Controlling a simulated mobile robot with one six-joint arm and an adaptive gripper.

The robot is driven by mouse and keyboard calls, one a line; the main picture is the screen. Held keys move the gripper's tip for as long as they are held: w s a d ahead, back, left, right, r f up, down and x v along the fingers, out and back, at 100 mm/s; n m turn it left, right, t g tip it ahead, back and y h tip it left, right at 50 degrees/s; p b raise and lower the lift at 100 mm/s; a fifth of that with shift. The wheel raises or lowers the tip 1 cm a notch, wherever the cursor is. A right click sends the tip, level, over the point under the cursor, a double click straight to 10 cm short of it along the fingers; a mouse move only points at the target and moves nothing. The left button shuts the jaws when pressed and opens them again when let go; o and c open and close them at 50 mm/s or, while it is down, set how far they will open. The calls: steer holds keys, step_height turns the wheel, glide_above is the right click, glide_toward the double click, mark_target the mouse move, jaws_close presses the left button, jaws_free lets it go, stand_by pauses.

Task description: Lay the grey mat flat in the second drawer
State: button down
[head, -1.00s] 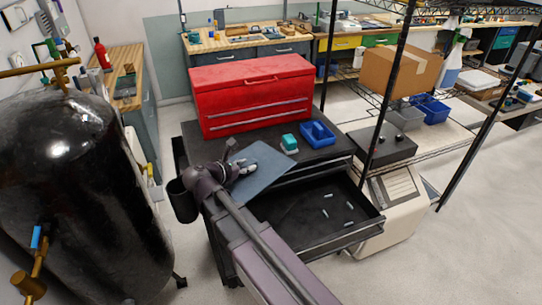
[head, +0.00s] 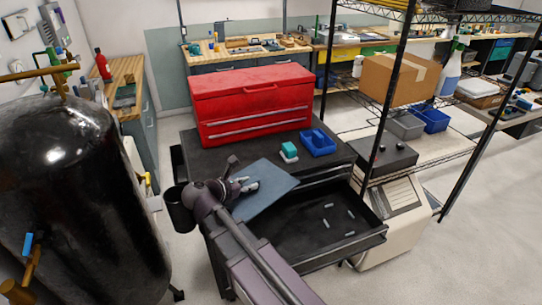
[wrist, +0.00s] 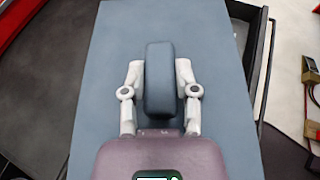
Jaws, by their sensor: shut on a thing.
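The grey mat (head: 268,184) is a flat blue-grey sheet with a raised block (wrist: 160,80) on top; it fills much of the wrist view (wrist: 112,60). My gripper (head: 248,185) is shut on that block, one finger on each side in the wrist view (wrist: 160,88). The mat is held over the left part of the open drawer and the cabinet's front edge. The open black drawer (head: 290,240) sits below a closed drawer front. Several small pale rods (head: 326,223) lie on its floor. The mat and arm hide its left part.
A red toolbox (head: 252,105) stands on the black cabinet top (head: 217,152). A wire shelf post (head: 388,100) rises right of the drawer. A black tank (head: 75,190) stands at left.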

steer(key=shift+s+d, duration=0.1)
steer(key=shift+s, duration=0.15)
steer(key=shift+w, duration=0.15)
steer(key=w+a, duration=0.1)
steer(key=w, duration=0.3)
steer(key=w+a+f+b, duration=0.1)
steer(key=w, duration=0.4)
steer(key=w+a, duration=0.1)
steer(key=w, duration=0.4)
steer(key=shift+a+f, duration=0.2)
steer(key=shift+a, duration=0.2)
steer(key=shift+w+a, duration=0.1)
steer(key=shift+w, duration=0.15)
steer(key=shift+w+a+f+b, duration=0.1)
steer(key=shift+w+f+b, duration=0.3)
steer(key=shift+f+b, duration=1.45)
steer(key=shift+b, duration=0.2)
